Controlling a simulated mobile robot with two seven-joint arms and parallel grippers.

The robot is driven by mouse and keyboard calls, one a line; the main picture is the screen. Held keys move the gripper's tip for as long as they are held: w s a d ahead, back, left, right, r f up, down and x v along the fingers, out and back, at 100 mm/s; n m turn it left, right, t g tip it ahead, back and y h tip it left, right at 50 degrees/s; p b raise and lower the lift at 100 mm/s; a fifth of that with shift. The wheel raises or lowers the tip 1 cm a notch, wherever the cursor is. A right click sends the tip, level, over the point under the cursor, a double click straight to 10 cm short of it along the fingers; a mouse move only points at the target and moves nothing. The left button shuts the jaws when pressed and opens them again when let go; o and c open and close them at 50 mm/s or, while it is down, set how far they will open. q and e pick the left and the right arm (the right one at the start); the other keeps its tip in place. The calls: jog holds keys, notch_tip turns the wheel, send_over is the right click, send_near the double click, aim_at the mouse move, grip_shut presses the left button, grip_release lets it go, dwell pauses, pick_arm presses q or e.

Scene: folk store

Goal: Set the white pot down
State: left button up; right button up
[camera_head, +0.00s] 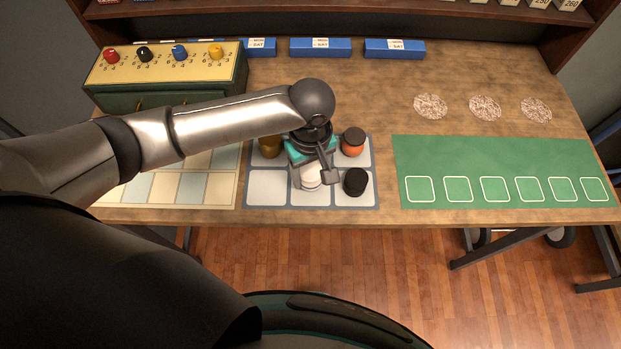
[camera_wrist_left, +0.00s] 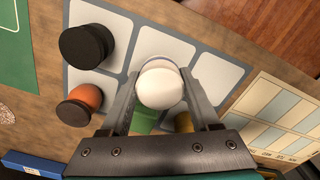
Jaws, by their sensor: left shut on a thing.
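The white pot (camera_head: 311,182) is between the fingers of my left gripper (camera_head: 313,175), which is shut on it. It is at the front middle cell of the grey six-cell mat (camera_head: 250,202). In the left wrist view the white pot (camera_wrist_left: 160,88) sits between both fingers. I cannot tell whether its base touches the mat. The black pot (camera_head: 355,182) stands in the front right cell, and the orange pot with a dark lid (camera_head: 353,144) in the back right. The amber pot (camera_head: 269,148) is in the back left. My gripper hides the back middle cell in the head view.
The front left cell is empty. A green mat (camera_head: 480,160) with white squares lies to the right, with three speckled discs (camera_head: 431,106) behind it. A knobbed box (camera_head: 165,70) and blue boxes (camera_head: 320,48) stand at the back. The table's front edge is close.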

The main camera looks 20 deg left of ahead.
aim_at(310, 181)
pick_arm(q)
notch_tip(310, 181, down, 3)
jog(key=shift+r, duration=0.1)
jog(key=shift+f, duration=0.25)
jog(key=o, duration=1.5)
jog(key=shift+c, duration=0.2)
jog(key=shift+r, duration=0.1)
notch_tip(310, 181, up, 12)
jog(key=shift+r+p, duration=0.1)
jog(key=shift+p, duration=1.05)
